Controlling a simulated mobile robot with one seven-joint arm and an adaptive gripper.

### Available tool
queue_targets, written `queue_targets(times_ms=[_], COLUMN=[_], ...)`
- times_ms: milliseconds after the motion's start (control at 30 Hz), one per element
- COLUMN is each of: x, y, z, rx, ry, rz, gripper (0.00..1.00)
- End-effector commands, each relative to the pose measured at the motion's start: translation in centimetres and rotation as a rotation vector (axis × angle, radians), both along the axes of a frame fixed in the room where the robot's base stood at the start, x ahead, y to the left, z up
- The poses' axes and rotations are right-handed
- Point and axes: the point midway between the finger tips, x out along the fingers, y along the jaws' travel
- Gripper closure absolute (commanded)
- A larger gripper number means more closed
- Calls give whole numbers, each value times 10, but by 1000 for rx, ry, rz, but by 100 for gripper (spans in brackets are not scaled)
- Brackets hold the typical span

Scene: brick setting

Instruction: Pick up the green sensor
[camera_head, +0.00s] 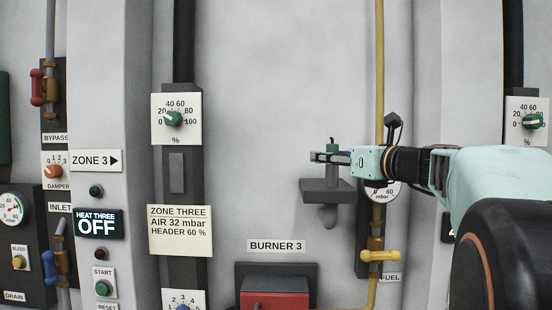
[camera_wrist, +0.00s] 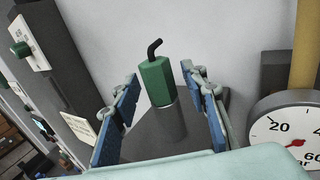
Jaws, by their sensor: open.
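The green sensor (camera_wrist: 155,82) is a small upright green block with a bent black stub on top. In the wrist view it stands on a grey cylindrical base (camera_wrist: 168,123) on a dark grey bracket. My gripper (camera_wrist: 164,98) is open, with one blue-padded finger on each side of the sensor and gaps between. In the head view my gripper (camera_head: 316,157) reaches in from the right, just above the dark wall bracket (camera_head: 326,190). The sensor is mostly hidden there behind the fingers; only a small bit shows.
A yellow pipe (camera_head: 379,60) and a pressure gauge (camera_wrist: 290,132) are close to the right of the bracket. A dark post with a green-knob dial (camera_head: 174,119) stands to the left. The red burner box (camera_head: 274,292) is below. The wall above the bracket is clear.

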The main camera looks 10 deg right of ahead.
Motion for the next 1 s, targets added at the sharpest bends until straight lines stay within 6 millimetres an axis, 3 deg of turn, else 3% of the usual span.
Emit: queue_targets(times_ms=[200,567,833,1000], x=[0,0,0,0], y=[0,0,0,0], z=[0,0,2,22], rx=[0,0,-1,-3], ry=[0,0,-1,-4], rz=[-1,-1,-1,0], gripper=[62,100,100,100])
